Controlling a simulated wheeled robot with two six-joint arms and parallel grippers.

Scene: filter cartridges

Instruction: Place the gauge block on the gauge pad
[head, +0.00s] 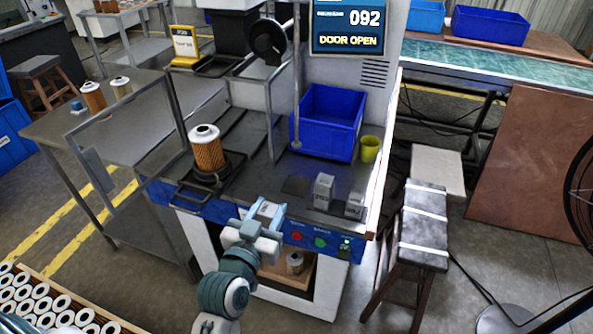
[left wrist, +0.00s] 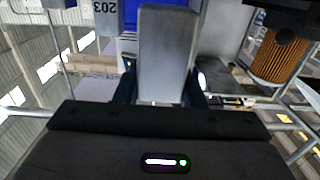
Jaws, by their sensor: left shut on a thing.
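My left gripper (head: 264,216) is at the front edge of the bench, above the blue control strip. It is shut on a plain grey block, which I take as the gauge block; it fills the space between the fingers in the left wrist view (left wrist: 165,55). In the head view the gripper mostly hides the block. A flat dark square on the bench top (head: 296,186), likely the gauge pad, lies bare beyond the gripper, left of two standing grey blocks. My right gripper is not in view.
A taller grey block (head: 322,191) and a shorter one (head: 354,206) stand right of the dark square. A blue bin (head: 327,122) and yellow cup (head: 370,149) stand behind. An orange filter cartridge (head: 207,153) stands in a black fixture at left. A screen (head: 348,28) reads "DOOR OPEN".

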